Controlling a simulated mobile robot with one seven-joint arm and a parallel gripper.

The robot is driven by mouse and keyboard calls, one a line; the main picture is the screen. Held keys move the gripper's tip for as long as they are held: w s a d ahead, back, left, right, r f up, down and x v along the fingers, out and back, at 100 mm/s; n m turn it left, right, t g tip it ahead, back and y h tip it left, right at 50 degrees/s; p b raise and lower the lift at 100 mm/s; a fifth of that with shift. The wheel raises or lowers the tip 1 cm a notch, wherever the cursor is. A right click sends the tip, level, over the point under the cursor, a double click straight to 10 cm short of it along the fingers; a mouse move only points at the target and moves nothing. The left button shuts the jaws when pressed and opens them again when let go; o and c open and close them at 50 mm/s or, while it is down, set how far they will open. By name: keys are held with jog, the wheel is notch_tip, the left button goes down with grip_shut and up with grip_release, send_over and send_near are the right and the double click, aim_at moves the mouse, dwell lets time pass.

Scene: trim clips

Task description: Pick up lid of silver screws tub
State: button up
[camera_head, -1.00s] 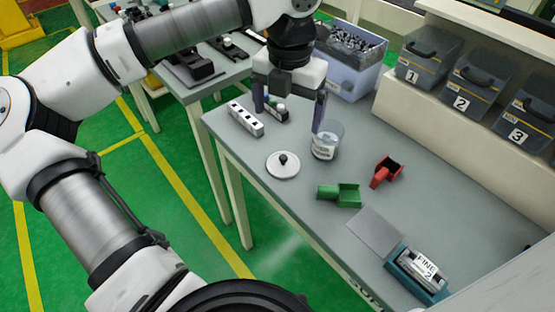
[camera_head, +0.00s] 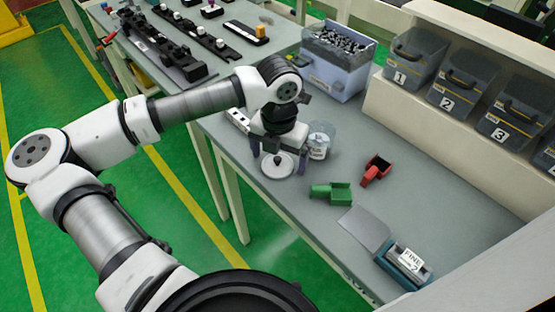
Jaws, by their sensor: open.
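A round white lid (camera_head: 281,173) with a dark knob lies flat on the grey table, near its left edge. A clear round tub (camera_head: 319,148) with a white label stands open just behind and to the right of the lid. My gripper (camera_head: 279,162) points down over the lid, open, with one finger at the lid's left and the other at its right. Its fingers appear apart from the lid and knob, but their exact height is hard to tell. The right finger is close to the tub; I cannot tell if they touch.
A white block with dark holes (camera_head: 237,120) is partly hidden behind my gripper. A green bin (camera_head: 330,193), a red bin (camera_head: 376,170) and a grey plate (camera_head: 364,229) lie to the right. A large screw-filled bin (camera_head: 337,78) stands behind.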

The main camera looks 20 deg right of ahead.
jog(key=c, duration=1)
jog(key=shift+r, duration=0.15)
